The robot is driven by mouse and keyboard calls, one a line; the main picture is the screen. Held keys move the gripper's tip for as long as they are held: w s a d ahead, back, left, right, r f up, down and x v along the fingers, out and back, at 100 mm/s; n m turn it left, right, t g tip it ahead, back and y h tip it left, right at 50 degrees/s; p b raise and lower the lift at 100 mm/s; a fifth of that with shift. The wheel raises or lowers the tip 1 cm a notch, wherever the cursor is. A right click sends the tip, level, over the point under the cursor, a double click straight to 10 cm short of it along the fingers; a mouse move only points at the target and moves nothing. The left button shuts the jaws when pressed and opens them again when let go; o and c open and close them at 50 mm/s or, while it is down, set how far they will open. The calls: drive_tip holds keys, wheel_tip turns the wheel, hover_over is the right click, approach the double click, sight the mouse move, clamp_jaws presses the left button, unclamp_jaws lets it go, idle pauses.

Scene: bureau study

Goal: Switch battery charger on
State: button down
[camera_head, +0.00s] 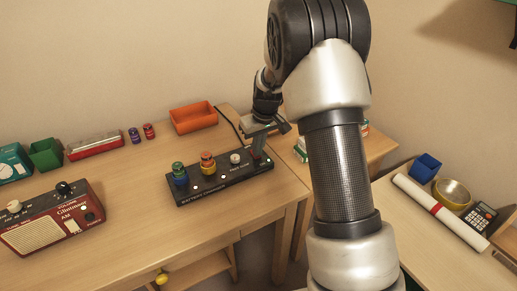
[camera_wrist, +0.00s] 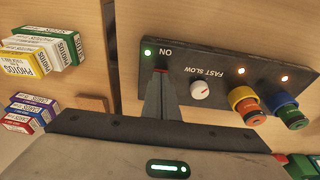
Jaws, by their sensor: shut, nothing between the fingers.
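The battery charger (camera_head: 222,187) is a long black box on the desk. In the wrist view its dark top (camera_wrist: 225,65) carries an "ON" label beside a lit green lamp (camera_wrist: 148,52). A small red switch (camera_wrist: 160,70) shows by the label, mostly hidden by my fingertips. A white FAST/SLOW knob (camera_wrist: 200,90) is beside it. Two batteries, orange-yellow (camera_head: 208,163) and green-blue (camera_head: 179,174), stand in the charger, each by a lit orange lamp. My gripper (camera_wrist: 160,80) is shut and empty, its tips at the switch; I cannot tell whether they touch. It also shows in the head view (camera_head: 257,157).
A red radio (camera_head: 52,222) stands at the left front. An orange tray (camera_head: 193,118), a green bin (camera_head: 46,154) and small batteries (camera_head: 149,131) are along the back. Photo boxes (camera_wrist: 50,45) lie beyond the charger's end. Desk in front of the charger is clear.

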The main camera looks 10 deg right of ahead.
drive_tip(key=shift+w+a+r, duration=0.2)
drive_tip(key=shift+w, duration=0.25)
drive_tip(key=shift+r+p, duration=0.2)
drive_tip(key=shift+p, duration=0.1)
drive_tip(key=p+v, duration=0.2)
drive_tip(key=v, duration=0.1)
drive_tip(key=p+v, duration=0.1)
drive_tip(key=shift+w+a+r, duration=0.1)
drive_tip(key=shift+w+r, duration=0.15)
drive_tip(key=shift+r, duration=0.15)
drive_tip(key=s+d+r, duration=0.1)
drive_tip(key=s+r, duration=0.3)
drive_tip(key=r, duration=0.3)
drive_tip(key=shift+s+d+r+p, duration=0.25)
drive_tip(key=shift+s+r+p, duration=0.05)
drive_tip(key=shift+r+p, duration=0.15)
